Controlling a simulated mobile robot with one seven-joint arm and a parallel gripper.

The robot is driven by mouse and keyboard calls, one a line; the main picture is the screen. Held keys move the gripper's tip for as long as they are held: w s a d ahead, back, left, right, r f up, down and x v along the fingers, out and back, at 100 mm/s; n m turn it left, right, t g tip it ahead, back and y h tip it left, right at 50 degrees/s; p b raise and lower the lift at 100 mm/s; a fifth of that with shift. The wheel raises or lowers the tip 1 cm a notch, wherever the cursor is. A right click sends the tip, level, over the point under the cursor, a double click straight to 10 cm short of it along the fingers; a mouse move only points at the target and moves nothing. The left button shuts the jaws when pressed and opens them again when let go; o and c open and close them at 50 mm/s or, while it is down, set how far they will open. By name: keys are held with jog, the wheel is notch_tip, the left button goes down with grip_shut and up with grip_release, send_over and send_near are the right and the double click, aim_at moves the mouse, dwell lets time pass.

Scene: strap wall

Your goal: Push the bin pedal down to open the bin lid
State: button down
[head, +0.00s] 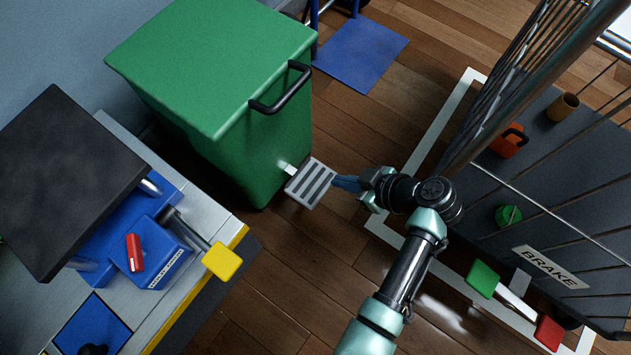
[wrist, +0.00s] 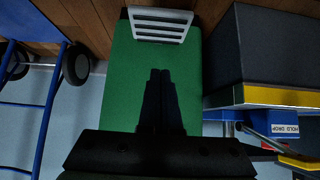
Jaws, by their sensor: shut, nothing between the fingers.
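The green bin (head: 245,110) stands against the wall with its lid down and a black handle (head: 282,90) on the lid's front edge. Its pedal (head: 311,184), a pale slatted plate, sticks out low at the bin's front. My gripper (head: 340,182) is shut and empty, its fingertips close to the pedal's right edge in the head view; I cannot tell whether they touch. In the wrist view my shut fingers (wrist: 160,78) lie over the green bin front (wrist: 125,75), pointing toward the pedal (wrist: 160,25), with a gap in the picture between them.
A workbench (head: 235,235) with a yellow edge and a blue device stands left of the bin. A wire cage cart (head: 540,190) with a BRAKE label stands at right inside white floor lines. Wooden floor is clear in front of the pedal.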

jog(key=b, duration=0.7)
send_over(306, 180)
jog(key=s+d, duration=0.2)
jog(key=f, duration=0.7)
jog(key=shift+w+d+f, duration=0.1)
jog(key=shift+d+f, duration=0.1)
jog(key=shift+f, duration=0.15)
notch_tip(306, 180, down, 2)
jog(key=shift+b, duration=1.05)
jog(key=shift+f+b, duration=0.6)
jog(key=shift+f, duration=0.05)
